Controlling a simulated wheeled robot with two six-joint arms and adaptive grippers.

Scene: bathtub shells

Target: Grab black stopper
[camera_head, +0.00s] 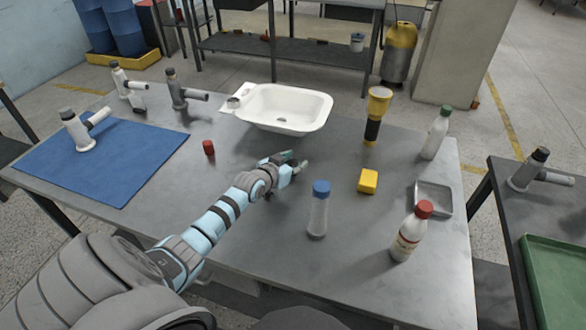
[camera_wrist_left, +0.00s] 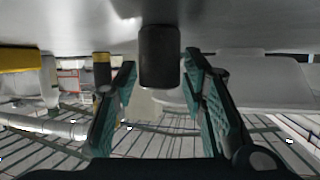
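The black stopper (camera_wrist_left: 159,58) is a dark upright cylinder on the metal table, seen upside down in the left wrist view. My left gripper (camera_wrist_left: 160,72) is open, one finger on each side of it with gaps visible between the fingertips and the stopper; how deep it sits between them is hard to tell. In the head view my left gripper (camera_head: 292,164) is low over the table in front of the sink, and I cannot make out the stopper there. My right gripper is not in view.
A white sink (camera_head: 283,127) stands behind the gripper. A red cap (camera_head: 209,147) lies to its left; a yellow block (camera_head: 368,180), a blue-capped bottle (camera_head: 318,212) and a yellow-black flashlight (camera_head: 374,115) stand to its right. Faucets stand around the blue mat (camera_head: 120,170).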

